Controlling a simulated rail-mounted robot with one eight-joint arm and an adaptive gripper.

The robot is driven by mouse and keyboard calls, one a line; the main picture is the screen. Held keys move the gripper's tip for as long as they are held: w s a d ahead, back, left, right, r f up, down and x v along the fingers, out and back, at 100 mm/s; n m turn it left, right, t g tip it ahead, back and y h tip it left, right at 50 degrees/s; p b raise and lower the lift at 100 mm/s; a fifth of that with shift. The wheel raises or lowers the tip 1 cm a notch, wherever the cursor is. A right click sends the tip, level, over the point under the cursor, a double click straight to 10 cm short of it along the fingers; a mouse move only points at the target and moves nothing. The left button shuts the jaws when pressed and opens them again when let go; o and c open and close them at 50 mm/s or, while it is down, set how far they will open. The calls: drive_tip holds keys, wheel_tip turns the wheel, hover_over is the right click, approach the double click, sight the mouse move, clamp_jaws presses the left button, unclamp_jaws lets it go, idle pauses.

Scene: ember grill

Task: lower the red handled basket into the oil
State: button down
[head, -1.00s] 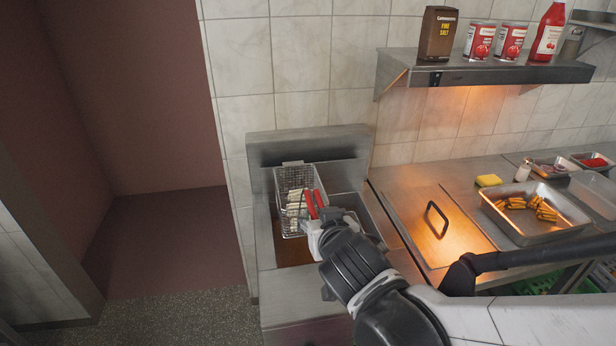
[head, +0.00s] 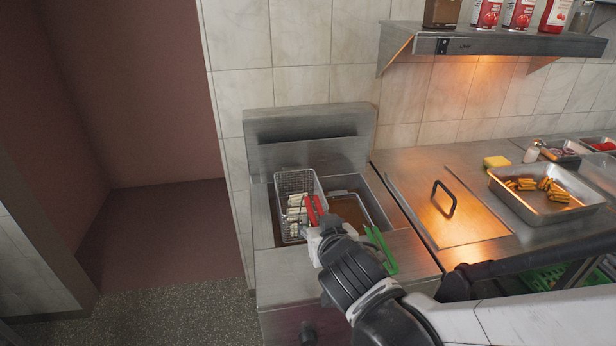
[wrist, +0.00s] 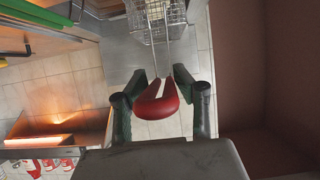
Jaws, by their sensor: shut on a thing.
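The red handled basket (head: 293,190) is a wire mesh basket with pale sticks of food in it, at the left side of the fryer (head: 262,217). Its red handle (wrist: 157,103) lies between the two fingers of my gripper (wrist: 157,92) in the wrist view, and the gripper is shut on it. In the head view my gripper (head: 318,222) is at the near end of the handle. Brown oil (head: 350,211) shows in the vat to the right of the basket. The basket's underside is hidden, so I cannot tell whether it touches the oil.
A green handle (head: 381,249) stands at the fryer's front, right of my gripper. A steel lid with a black handle (head: 444,198) covers the counter to the right. A steel tray (head: 515,207) of fries and a yellow sponge (head: 496,162) lie beyond. A shelf (head: 490,44) hangs above.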

drive_tip(key=shift+f+b, duration=5)
drive_tip(key=shift+f, duration=0.6)
drive_tip(key=shift+f+b, duration=0.55)
drive_tip(key=c, duration=1.3)
unclamp_jaws()
drive_tip(key=shift+o, duration=0.2)
drive_tip(key=shift+s, duration=0.1)
drive_tip(key=v, duration=1.1)
drive_tip(key=shift+s+r, duration=0.25)
drive_tip(key=shift+s, duration=0.05)
drive_tip(key=shift+d, duration=0.1)
